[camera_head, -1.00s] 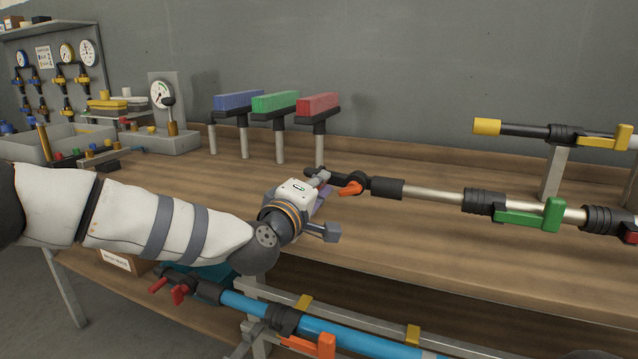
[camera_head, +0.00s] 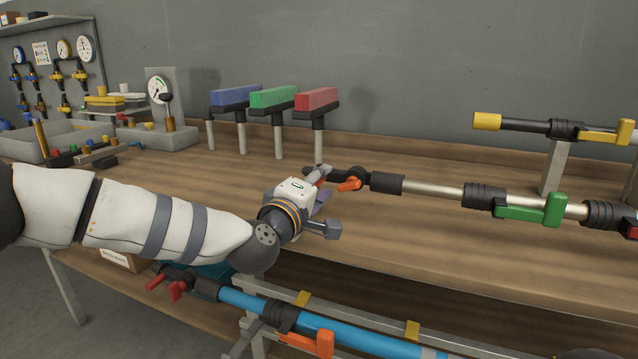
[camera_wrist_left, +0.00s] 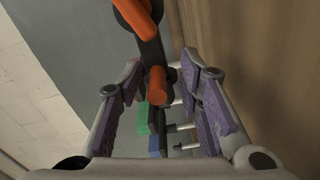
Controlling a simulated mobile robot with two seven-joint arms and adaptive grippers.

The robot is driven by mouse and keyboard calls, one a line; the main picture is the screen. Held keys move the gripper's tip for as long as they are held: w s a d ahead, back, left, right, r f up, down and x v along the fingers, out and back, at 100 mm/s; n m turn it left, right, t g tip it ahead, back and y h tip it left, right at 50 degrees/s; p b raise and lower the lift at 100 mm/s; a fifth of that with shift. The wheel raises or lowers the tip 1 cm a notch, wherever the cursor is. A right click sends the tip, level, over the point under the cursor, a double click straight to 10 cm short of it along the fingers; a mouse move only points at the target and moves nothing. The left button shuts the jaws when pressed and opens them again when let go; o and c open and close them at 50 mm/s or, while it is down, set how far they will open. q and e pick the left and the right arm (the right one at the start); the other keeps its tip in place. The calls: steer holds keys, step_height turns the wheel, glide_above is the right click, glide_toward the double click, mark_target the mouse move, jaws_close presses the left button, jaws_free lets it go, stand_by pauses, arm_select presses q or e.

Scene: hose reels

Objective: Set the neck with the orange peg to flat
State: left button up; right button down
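The black neck (camera_head: 347,172) sits at the left end of the bench-top pipe, partly hidden by my left gripper (camera_head: 321,187). In the left wrist view the neck (camera_wrist_left: 149,52) runs from an orange knob (camera_wrist_left: 135,12) to the orange peg (camera_wrist_left: 157,87). My left gripper (camera_wrist_left: 160,100) is open, with its purple-padded fingers on either side of the peg. The peg looks clear of both pads, but its depth between them is hard to tell. In the head view an orange lever (camera_head: 350,184) shows just right of the fingers. My right gripper is not in view.
The pipe (camera_head: 433,190) runs right, with a green lever (camera_head: 535,209). Blue, green and red blocks (camera_head: 317,99) stand on posts behind. A yellow-capped pipe (camera_head: 520,127) is at back right. A blue pipe (camera_head: 375,340) lies below the bench's front edge.

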arm_select(q)
steer(key=shift+s, duration=0.1)
steer(key=v, duration=1.2)
steer(key=shift+r, duration=0.1)
